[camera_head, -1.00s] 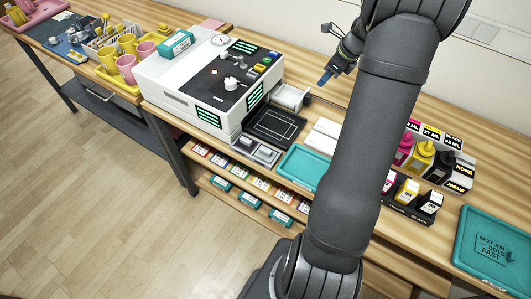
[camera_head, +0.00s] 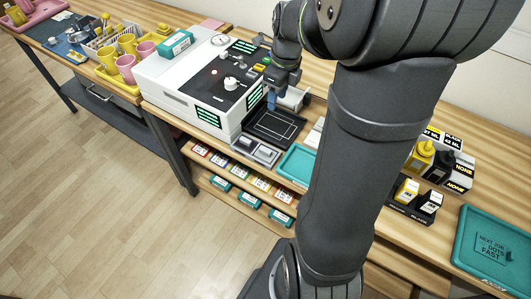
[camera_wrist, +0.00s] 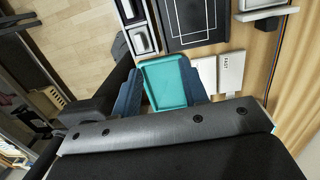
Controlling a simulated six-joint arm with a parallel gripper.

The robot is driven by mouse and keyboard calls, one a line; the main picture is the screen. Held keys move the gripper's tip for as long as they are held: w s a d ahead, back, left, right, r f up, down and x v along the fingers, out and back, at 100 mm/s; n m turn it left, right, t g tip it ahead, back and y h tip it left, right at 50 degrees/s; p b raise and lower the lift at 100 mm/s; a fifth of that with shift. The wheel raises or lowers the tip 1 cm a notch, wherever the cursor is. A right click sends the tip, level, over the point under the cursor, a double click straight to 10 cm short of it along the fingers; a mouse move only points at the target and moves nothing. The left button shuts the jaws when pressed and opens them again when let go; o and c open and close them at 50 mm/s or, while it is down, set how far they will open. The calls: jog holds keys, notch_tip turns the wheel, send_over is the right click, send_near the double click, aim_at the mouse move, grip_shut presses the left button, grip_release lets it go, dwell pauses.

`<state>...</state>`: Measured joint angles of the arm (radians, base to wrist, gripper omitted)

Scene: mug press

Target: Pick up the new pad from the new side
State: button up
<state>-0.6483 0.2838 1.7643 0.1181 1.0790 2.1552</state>
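A small dark two-slot holder (camera_head: 262,161) stands at the front of the table, beside the white press. A light grey block sits in each slot: one is at the left (camera_head: 244,143) and one at the right (camera_head: 267,153). The blocks also show in the wrist view, one near the top edge (camera_wrist: 129,10) and one below it (camera_wrist: 143,39). I cannot read which side is new. My gripper (camera_head: 271,100) is above the table near the press, apart from the holder. In the wrist view its blue fingers (camera_wrist: 162,95) are spread and empty, with a teal tray showing below between them.
A black plate with a white outline (camera_head: 276,126) lies right behind the holder. The teal tray (camera_head: 298,163) lies right of it, near white cards (camera_wrist: 231,72). The white press (camera_head: 178,85) stands left. Ink bottles (camera_head: 420,158) stand at right, partly behind my arm.

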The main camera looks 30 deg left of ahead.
jog(key=h, duration=0.1)
send_over(265, 150)
jog(key=shift+t, duration=0.3)
jog(key=f, duration=1.1)
jog(key=shift+d+f, duration=0.1)
jog(key=shift+d, duration=0.25)
jog(key=shift+w+a+f, duration=0.1)
jog(key=shift+a+f, duration=0.1)
jog(key=shift+f, duration=1.1)
jog(key=shift+a+f, duration=0.15)
jog(key=shift+f, duration=1.15)
grip_shut()
